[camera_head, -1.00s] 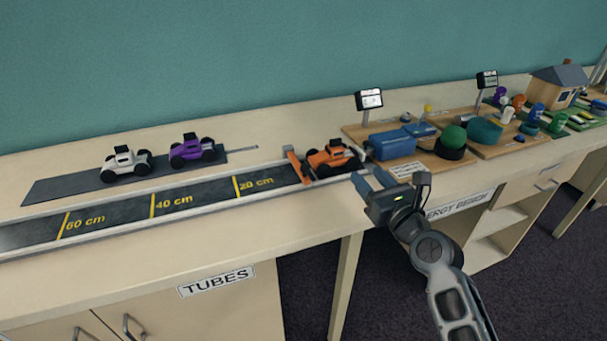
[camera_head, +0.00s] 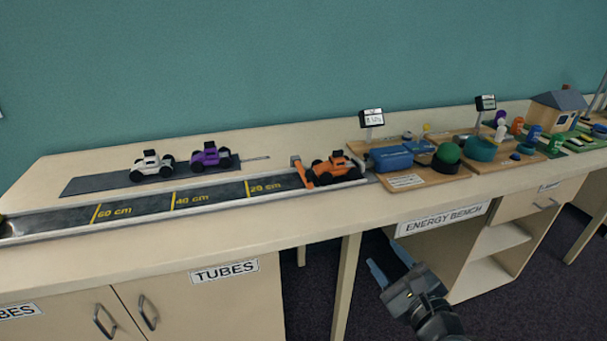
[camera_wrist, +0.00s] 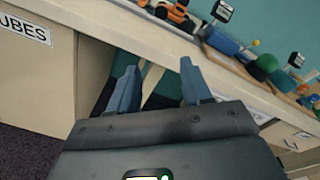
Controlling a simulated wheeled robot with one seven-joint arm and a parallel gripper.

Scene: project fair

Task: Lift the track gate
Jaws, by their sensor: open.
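The track gate (camera_head: 298,170) is an orange upright bar with a grey top, standing across the track (camera_head: 222,197) just left of the orange car (camera_head: 334,171). The gate looks lowered in front of the car, though its lower part is partly hidden by the car and track wall. My gripper (camera_head: 384,267) is open and empty, in front of the bench and below its top, to the lower right of the gate. In the wrist view its two blue-grey fingers (camera_wrist: 155,85) are spread, with the orange car (camera_wrist: 176,16) beyond them at the top.
A white car (camera_head: 152,165) and a purple car (camera_head: 210,156) stand on a dark strip behind the track. Boards with a blue box (camera_head: 390,159) and other models lie to the right. The bench front edge lies between my gripper and the track.

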